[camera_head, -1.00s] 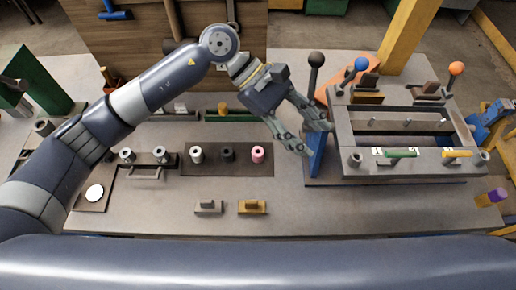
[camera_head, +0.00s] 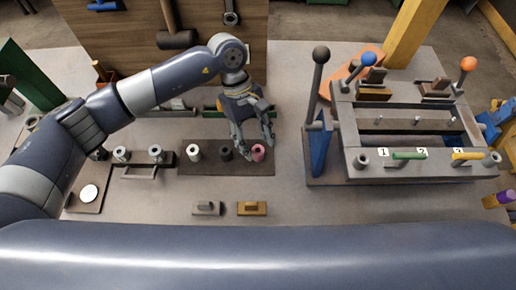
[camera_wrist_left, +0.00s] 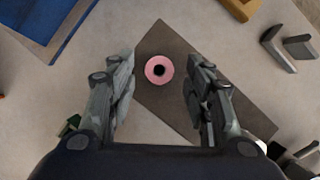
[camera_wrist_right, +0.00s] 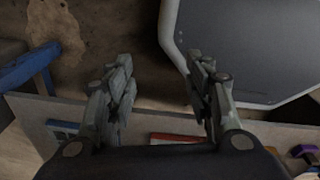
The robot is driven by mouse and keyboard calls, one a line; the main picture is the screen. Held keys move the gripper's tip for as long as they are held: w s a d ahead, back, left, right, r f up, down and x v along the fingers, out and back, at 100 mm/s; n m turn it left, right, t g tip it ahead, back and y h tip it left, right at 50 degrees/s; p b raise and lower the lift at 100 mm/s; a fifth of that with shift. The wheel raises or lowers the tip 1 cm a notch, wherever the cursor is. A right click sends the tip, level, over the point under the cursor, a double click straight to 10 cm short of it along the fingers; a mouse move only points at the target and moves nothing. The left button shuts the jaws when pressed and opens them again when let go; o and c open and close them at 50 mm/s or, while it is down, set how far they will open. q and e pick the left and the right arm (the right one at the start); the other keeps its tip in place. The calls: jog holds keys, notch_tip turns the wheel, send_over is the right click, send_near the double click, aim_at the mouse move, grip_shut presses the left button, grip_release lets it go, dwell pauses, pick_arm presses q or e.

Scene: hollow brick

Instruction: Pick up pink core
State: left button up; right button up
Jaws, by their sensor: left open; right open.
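The pink core (camera_head: 258,153) is a short ring-topped cylinder standing at the right end of a dark mat (camera_head: 240,169). My left gripper (camera_head: 255,148) is over it with the fingers open and pointing down. In the left wrist view the pink core (camera_wrist_left: 159,69) shows from above, its dark hole facing up, between the lines of the two open fingers (camera_wrist_left: 160,90) and a little beyond their tips. No contact shows. My right gripper (camera_wrist_right: 160,85) is open and empty in the right wrist view, and is out of the head view.
A dark core (camera_head: 226,154) and a white core (camera_head: 194,152) stand left of the pink one. A grey block (camera_head: 207,208) and a yellow block (camera_head: 251,208) lie in front. The large grey press frame (camera_head: 345,160) with levers stands to the right.

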aim_at(258, 151)
pick_arm(q)
jog(key=shift+p+x, duration=0.55)
jog(key=shift+x, duration=1.2)
jog(key=c, duration=1)
